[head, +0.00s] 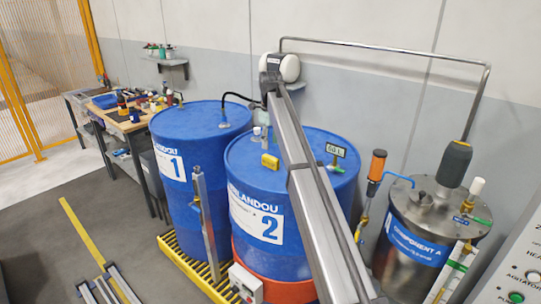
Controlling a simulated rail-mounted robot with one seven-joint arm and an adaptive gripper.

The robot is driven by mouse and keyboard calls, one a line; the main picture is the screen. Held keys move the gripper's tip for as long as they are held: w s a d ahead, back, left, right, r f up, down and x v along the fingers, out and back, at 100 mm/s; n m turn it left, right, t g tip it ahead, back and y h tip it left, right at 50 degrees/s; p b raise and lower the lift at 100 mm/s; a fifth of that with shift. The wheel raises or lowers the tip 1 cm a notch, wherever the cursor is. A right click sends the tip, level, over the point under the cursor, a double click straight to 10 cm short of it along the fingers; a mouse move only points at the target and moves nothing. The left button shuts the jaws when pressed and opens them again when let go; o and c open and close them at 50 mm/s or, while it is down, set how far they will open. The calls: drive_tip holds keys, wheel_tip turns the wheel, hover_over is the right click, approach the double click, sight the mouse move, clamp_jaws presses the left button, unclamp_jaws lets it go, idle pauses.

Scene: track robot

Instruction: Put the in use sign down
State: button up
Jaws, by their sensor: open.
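I cannot make out any sign reading "in use" in the head view. A small dark plate with a green edge and "60 L" on it (336,150) stands on top of the blue drum marked 2 (256,222). A small yellow block (270,161) also sits on that lid; I cannot read anything on it. My long grey arm crosses in front of drum 2 and hides part of its lid and side. My gripper's fingers do not show, so I cannot tell where they are relative to any sign.
A blue drum marked 1 (185,190) stands left of drum 2, both on a yellow grated pallet (180,262). A steel Component A tank (418,255) stands at right. A workbench (128,122) with tools is at back left. Dark floor at left is mostly clear.

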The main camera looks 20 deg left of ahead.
sight(270, 157)
drive_tip(key=shift+r+b, duration=0.3)
drive_tip(key=shift+r, duration=2)
